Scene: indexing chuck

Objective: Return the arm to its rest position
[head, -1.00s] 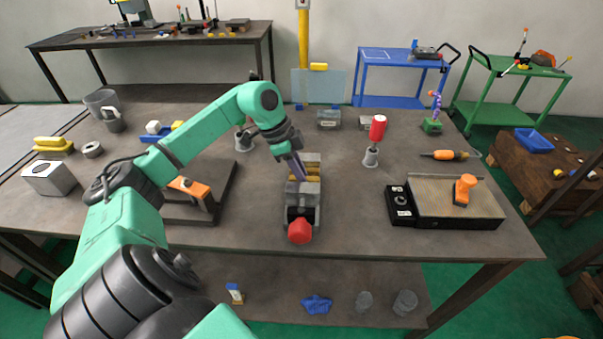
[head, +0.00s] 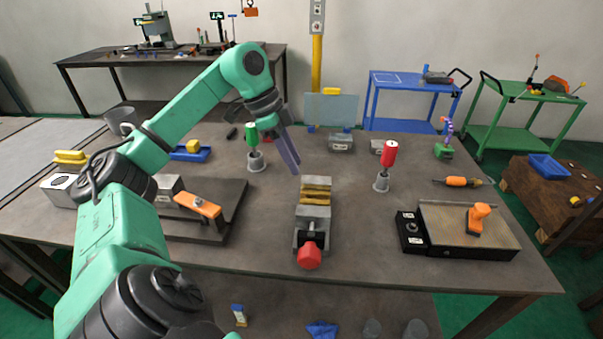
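My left arm comes in from the left over the table. Its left gripper (head: 289,152) hangs in the air behind and above the grey vise (head: 313,215), clear of it. Its fingers look close together, but from this side I cannot tell whether they are open or shut. Nothing shows held in them. The vise has brass-coloured jaws and a red knob (head: 309,256) at its front. My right gripper is not in view.
A green-handled tool (head: 252,138) and a red-handled tool (head: 388,154) stand upright in holders. An orange-handled fixture (head: 198,205) sits left on a dark plate. A flat tray-topped device (head: 465,220) with a black control box stands right. Table between vise and device is clear.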

